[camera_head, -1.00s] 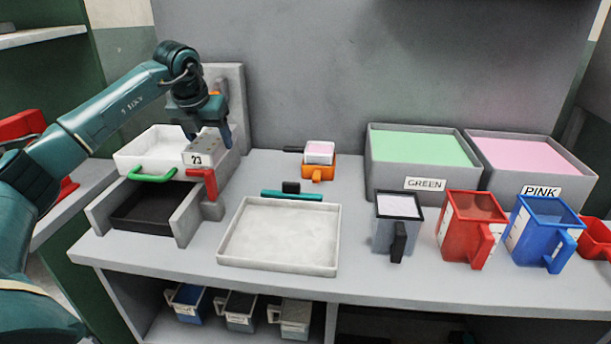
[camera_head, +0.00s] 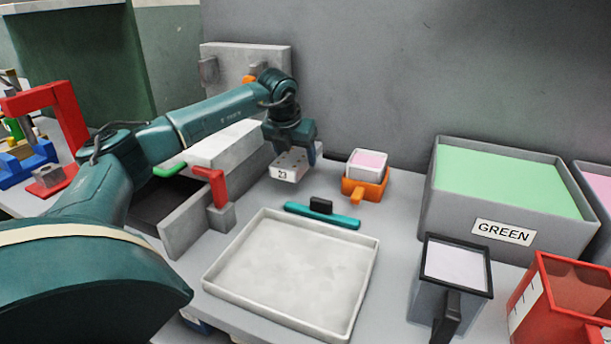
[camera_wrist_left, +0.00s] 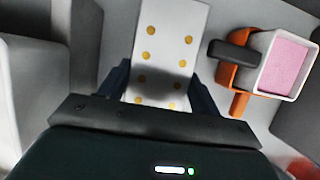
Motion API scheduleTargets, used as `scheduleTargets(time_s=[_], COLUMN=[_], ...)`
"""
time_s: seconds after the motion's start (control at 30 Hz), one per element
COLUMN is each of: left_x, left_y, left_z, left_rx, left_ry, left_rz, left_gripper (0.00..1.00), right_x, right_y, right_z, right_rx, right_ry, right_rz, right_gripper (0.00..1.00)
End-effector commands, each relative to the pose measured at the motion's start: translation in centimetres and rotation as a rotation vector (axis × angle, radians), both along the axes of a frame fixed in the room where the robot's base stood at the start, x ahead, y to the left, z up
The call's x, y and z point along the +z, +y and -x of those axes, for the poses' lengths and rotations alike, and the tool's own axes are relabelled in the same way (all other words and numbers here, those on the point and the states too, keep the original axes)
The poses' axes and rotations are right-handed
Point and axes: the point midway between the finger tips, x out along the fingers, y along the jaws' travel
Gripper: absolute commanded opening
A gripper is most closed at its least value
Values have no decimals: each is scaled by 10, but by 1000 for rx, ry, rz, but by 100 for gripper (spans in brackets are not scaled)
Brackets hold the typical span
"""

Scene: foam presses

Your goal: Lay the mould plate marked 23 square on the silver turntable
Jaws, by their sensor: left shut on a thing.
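The mould plate marked 23 (camera_head: 287,171) is a small whitish block with its number on the front face. My left gripper (camera_head: 293,146) is shut on it, to the right of the pale tray-like box at the back. In the left wrist view the plate (camera_wrist_left: 168,45) shows a pale face with several gold dots, between the fingers of my left gripper (camera_wrist_left: 160,88). I cannot tell how far the plate is above the bench. I cannot make out a silver turntable in these views. My right gripper is not in view.
An orange holder with a pink-filled cup (camera_head: 367,180) stands just right of the plate. A teal-handled tool (camera_head: 322,215) and a wide shallow tray (camera_head: 213,277) lie in front. A red upright handle (camera_head: 218,186) stands left. A red frame (camera_head: 66,112) is at far left.

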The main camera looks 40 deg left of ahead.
Motion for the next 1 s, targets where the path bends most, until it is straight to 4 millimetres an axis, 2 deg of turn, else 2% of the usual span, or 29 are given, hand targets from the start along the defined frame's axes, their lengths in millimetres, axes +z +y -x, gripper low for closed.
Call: scheduleTargets(time_s=[0.4,0.8,0.83,1.0], left_x=[-51,-56,-57,-56], left_y=[0,0,0,0], left_z=[0,-1,0,0], left_rx=[1,1,0,0], left_ry=[-3,-5,-1,-1], left_rz=[-1,0,0,0], left_gripper=[22,22,66,80], right_x=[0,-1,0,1], right_y=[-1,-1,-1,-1], right_z=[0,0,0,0], right_rx=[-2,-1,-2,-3], right_ry=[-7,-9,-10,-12], right_rz=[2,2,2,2], right_gripper=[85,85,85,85])
